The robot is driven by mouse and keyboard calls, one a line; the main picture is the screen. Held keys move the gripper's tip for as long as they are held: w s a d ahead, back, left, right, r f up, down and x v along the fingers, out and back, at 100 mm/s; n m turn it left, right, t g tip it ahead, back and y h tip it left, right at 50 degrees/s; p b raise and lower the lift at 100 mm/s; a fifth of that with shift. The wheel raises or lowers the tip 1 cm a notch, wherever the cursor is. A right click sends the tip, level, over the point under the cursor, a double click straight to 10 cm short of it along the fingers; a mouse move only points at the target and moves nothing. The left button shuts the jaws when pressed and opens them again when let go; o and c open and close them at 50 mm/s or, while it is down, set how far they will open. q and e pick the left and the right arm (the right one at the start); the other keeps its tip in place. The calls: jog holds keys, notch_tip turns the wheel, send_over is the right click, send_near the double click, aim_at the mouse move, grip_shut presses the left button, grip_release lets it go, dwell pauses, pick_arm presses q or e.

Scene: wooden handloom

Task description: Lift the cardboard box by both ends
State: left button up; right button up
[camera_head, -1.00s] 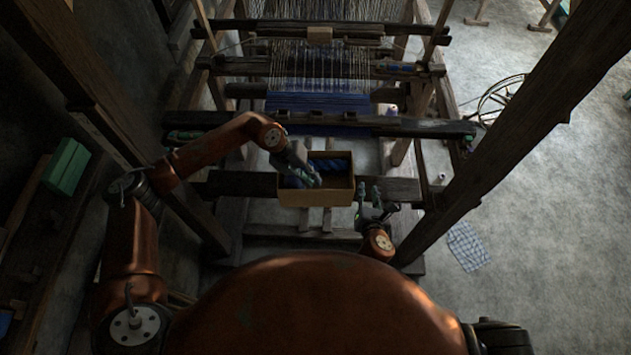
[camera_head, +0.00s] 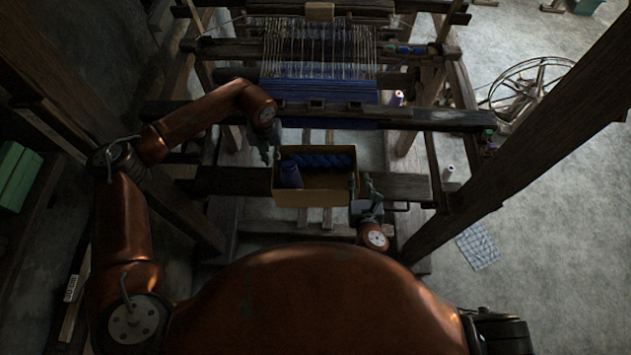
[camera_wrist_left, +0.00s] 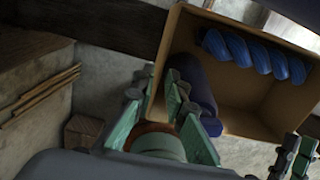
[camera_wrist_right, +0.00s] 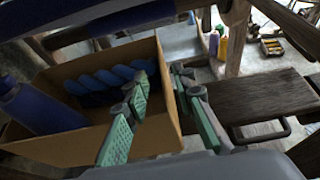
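The open cardboard box (camera_head: 315,198) sits at the front of the loom, on or against a dark beam; its support is hidden. It holds a twisted blue yarn hank (camera_head: 322,161) and a dark blue cone (camera_head: 291,176). My left gripper (camera_head: 270,155) is at the box's left end; in the left wrist view its fingers (camera_wrist_left: 160,105) are apart, around the left wall's rim. My right gripper (camera_head: 362,187) is at the right end; in the right wrist view its fingers (camera_wrist_right: 160,105) are apart, one inside and one outside the right wall (camera_wrist_right: 168,90). Contact is unclear.
The loom's dark beam (camera_head: 400,187) runs out on both sides of the box. A crossbeam (camera_head: 390,116) and the blue cloth (camera_head: 318,93) lie behind it. A slanted post (camera_head: 510,150) stands to the right. A checked cloth (camera_head: 478,245) lies on the floor.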

aim_at(275, 171)
pick_arm(q)
jog(key=shift+f, duration=0.5)
pick_arm(e)
jog(key=shift+f, duration=0.5)
pick_arm(q)
jog(key=shift+d, duration=0.1)
pick_arm(e)
jog(key=shift+r, duration=0.1)
pick_arm(q)
jog(key=shift+r, duration=0.1)
